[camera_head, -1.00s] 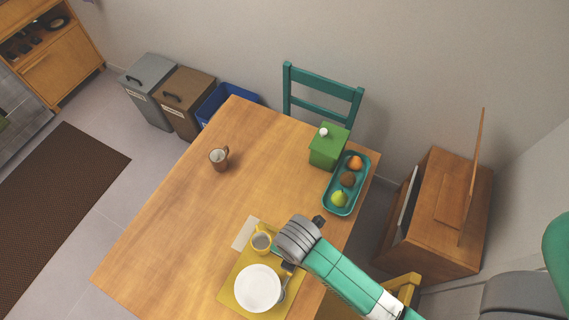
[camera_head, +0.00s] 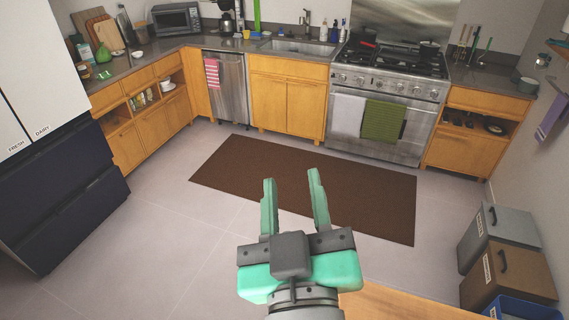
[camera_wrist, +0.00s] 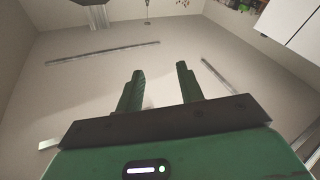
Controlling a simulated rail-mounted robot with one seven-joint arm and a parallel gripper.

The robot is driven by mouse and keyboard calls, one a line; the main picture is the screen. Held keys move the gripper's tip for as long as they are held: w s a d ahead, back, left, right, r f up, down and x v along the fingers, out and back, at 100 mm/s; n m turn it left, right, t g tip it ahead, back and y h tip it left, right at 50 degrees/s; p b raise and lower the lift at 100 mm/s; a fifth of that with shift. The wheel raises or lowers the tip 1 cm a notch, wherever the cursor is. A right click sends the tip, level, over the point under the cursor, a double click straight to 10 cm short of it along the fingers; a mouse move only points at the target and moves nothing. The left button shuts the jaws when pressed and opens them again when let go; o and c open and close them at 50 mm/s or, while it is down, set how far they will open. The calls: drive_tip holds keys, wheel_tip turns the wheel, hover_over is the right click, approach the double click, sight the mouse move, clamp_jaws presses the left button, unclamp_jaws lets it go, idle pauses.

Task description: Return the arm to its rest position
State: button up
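My gripper (camera_head: 293,192) is in the lower middle of the head view, raised in front of the kitchen. Its two green fingers point up and away from me and stand apart, with nothing between them. In the wrist view my gripper (camera_wrist: 160,80) shows the same open, empty fingers against the ceiling and upper walls. The rest of my arm is mostly below the frame.
A corner of the wooden table (camera_head: 400,304) shows at the bottom, right of my gripper. A grey bin (camera_head: 497,232), a brown bin (camera_head: 508,275) and a blue bin (camera_head: 520,308) stand at right. A brown rug (camera_head: 330,195) lies on open floor before the stove (camera_head: 388,95).

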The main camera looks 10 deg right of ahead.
drive_tip(key=s+a+r+m+t+y+p, duration=0.1)
drive_tip(key=s+a+r+t, duration=0.1)
drive_tip(key=r, duration=0.5)
drive_tip(key=s+a+r+m+t+y+p, duration=0.1)
drive_tip(key=s+a+r+t, duration=0.1)
drive_tip(key=r, duration=0.6)
drive_tip(key=s+a, duration=0.1)
drive_tip(key=a, duration=0.1)
drive_tip(key=shift+s+a+t+y+p, duration=0.2)
drive_tip(key=shift+a+t+y+p, duration=0.15)
drive_tip(key=shift+a+t+y, duration=0.05)
